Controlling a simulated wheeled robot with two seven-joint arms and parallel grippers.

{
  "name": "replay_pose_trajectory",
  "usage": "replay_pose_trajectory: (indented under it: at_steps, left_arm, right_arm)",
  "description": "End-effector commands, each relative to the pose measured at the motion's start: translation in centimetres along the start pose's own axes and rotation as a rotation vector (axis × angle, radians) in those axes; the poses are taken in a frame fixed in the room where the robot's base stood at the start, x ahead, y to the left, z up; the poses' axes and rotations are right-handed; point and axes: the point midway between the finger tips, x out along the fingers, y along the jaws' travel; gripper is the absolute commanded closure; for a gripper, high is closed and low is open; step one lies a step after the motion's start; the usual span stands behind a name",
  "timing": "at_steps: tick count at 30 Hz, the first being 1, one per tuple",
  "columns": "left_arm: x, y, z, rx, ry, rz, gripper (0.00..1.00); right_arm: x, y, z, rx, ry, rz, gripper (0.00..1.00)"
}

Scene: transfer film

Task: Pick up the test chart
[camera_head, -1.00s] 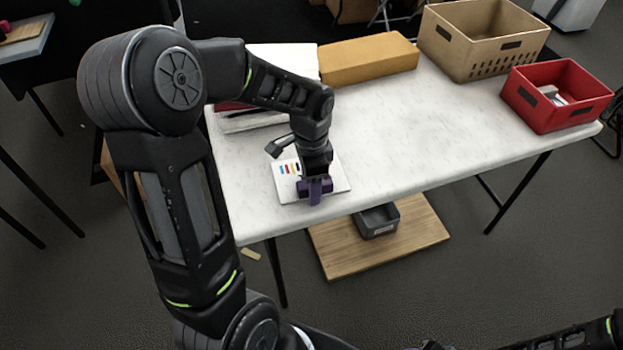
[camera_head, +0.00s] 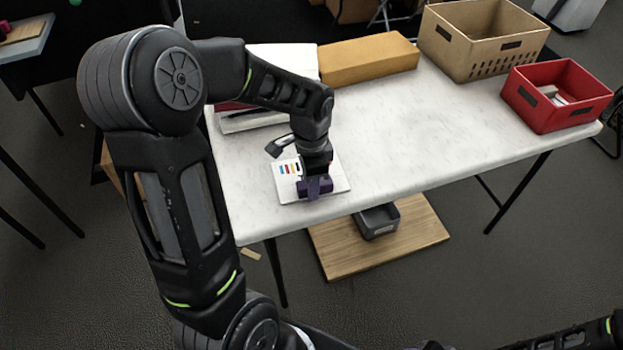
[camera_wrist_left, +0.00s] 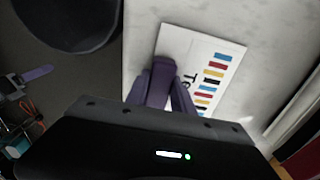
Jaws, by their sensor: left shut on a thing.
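The test chart (camera_head: 287,169) is a flat white sheet with coloured bars, lying on the white table near its front edge. The fingers (camera_wrist_left: 160,85) cover one edge of the chart in the wrist view, and the gripped part is hidden. My right gripper is not visible; only part of my right arm shows at the lower right.
The white table (camera_head: 420,130) is clear to the right of the chart. A yellow-brown box (camera_head: 368,58), a tan crate (camera_head: 480,45) and a red bin (camera_head: 550,105) stand along the back and right. A grey bin (camera_head: 377,221) on a wooden board (camera_head: 335,250) is below the table.

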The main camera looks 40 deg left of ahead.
Motion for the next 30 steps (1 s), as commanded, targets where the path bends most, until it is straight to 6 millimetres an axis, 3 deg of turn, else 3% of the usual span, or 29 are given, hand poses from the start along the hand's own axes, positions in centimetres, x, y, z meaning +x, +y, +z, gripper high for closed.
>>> replay_pose_trajectory:
  at_steps: [11,17,24,30]
  left_arm:
    - [-0.5,-0.1,-0.1,0.0,0.002,-0.002,1.0]
    - [-3.3,-0.1,-0.1,-0.001,0.004,-0.004,1.0]
    - [-8.0,-0.1,-0.1,0.0,0.004,-0.004,1.0]
    - [-9.9,0.0,-0.1,0.0,0.002,-0.001,1.0]
  right_arm:
    - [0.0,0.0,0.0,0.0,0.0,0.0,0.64]
    - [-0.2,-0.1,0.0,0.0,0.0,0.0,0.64]
    - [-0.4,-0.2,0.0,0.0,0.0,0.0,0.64]
    - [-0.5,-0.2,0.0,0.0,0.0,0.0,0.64]
